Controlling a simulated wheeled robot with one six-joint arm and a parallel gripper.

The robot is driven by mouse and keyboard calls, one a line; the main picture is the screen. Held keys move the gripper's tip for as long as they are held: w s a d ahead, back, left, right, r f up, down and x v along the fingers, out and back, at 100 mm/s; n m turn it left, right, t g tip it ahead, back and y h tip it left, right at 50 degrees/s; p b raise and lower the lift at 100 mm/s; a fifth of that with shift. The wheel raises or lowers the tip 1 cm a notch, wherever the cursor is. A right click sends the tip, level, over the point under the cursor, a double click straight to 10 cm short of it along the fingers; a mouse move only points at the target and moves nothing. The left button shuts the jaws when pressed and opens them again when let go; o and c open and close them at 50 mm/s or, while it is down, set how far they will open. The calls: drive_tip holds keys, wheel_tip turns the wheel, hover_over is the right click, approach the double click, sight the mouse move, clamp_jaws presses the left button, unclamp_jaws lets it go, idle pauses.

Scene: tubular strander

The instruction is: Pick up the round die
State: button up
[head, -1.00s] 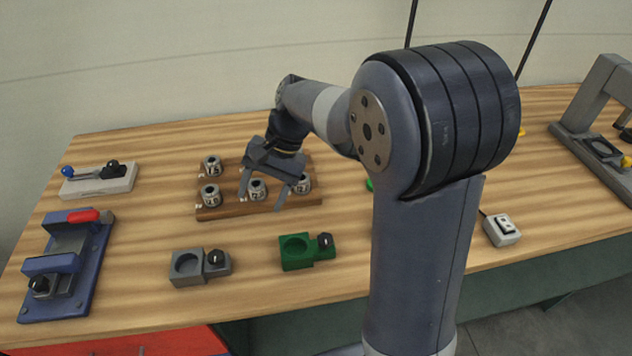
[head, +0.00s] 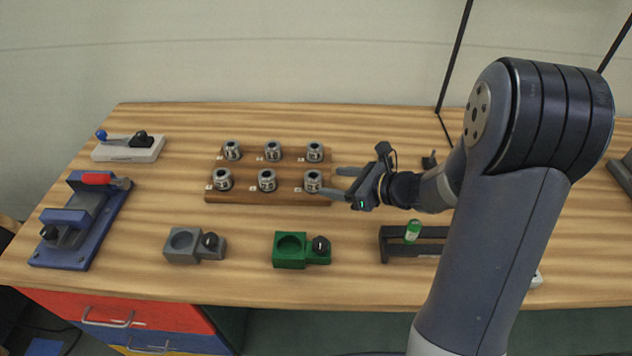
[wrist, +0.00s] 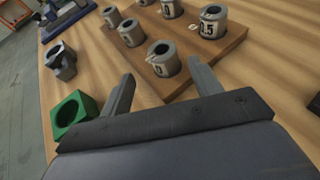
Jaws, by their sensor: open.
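Several grey, round, labelled dies with dark bores stand upright in two rows on a wooden rack (head: 268,196). I cannot tell from their shapes which one is the round die. The front-right die (head: 313,183) is nearest my gripper (head: 329,182). My gripper is open and empty, coming from the right, with its fingers pointing left towards that die. In the wrist view, this die (wrist: 163,64) shows between and just beyond the two fingertips (wrist: 160,68). I cannot tell whether either finger touches it.
A green holder (head: 289,250) and a grey holder (head: 181,246) stand in front of the rack. A dark stand (head: 390,250) with a green cylinder (head: 412,232) is at front right. A blue fixture (head: 75,225) and a lever block (head: 128,152) are left. The table between is clear.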

sight(320, 178)
drive_tip(key=shift+p+x, duration=0.5)
drive_tip(key=shift+x, duration=3.4)
drive_tip(key=shift+w+d, duration=0.15)
drive_tip(key=shift+w, duration=0.05)
drive_tip(key=shift+c, duration=0.4)
clamp_jaws()
